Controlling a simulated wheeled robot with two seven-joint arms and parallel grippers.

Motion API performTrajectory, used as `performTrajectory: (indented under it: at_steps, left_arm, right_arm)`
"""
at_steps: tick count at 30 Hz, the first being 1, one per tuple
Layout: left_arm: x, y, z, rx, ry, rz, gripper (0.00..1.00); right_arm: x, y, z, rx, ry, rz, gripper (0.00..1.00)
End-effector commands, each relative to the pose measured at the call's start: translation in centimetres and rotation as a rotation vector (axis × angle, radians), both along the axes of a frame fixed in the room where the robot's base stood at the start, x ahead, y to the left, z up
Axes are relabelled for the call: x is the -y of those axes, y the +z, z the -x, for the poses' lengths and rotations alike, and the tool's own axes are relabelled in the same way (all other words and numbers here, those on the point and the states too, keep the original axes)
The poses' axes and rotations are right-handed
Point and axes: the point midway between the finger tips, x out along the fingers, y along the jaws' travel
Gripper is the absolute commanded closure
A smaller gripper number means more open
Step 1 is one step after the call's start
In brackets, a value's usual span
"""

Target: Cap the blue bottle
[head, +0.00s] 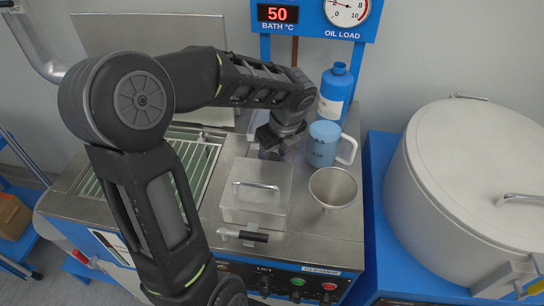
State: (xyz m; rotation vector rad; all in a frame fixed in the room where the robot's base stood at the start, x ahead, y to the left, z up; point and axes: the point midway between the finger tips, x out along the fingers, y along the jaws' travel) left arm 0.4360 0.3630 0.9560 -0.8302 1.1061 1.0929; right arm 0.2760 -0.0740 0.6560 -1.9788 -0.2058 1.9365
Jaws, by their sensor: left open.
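A blue bottle (333,97) with a pale label stands upright at the back right of the steel worktop. Its narrow blue top shows, but I cannot tell whether a cap sits on it. No separate cap can be made out. My right gripper is not in view.
A blue-white jug (323,144) stands in front of the bottle, with a metal funnel or cup (333,188) nearer. The lidded box (255,192) has a handle. A slatted tray (196,160) is left; a large white lidded drum (470,185) stands right.

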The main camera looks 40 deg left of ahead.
Motion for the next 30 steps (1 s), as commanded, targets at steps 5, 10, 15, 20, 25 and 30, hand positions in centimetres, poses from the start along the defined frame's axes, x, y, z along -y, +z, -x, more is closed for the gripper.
performTrajectory:
  at_steps: [5,10,15,20,25,30]
  left_arm:
    - [-0.07,-0.26,-0.02,0.001,0.001,0.0,0.53]
    - [-0.06,-0.23,-0.03,0.001,0.001,0.0,0.53]
    - [-0.05,-0.22,-0.04,0.001,0.0,0.0,0.53]
    - [-0.05,-0.21,-0.04,0.001,0.0,0.0,0.56]
    - [-0.05,-0.21,-0.04,0.001,0.0,0.0,0.7]
    - [-0.05,-0.21,-0.04,0.001,0.0,0.0,0.84]
  right_arm:
    - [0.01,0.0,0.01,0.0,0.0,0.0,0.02]
    - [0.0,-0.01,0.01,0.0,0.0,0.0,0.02]
    - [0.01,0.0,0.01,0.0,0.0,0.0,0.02]
    - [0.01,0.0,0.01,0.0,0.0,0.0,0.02]
    - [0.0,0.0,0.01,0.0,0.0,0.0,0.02]
    - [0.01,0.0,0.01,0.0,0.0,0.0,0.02]
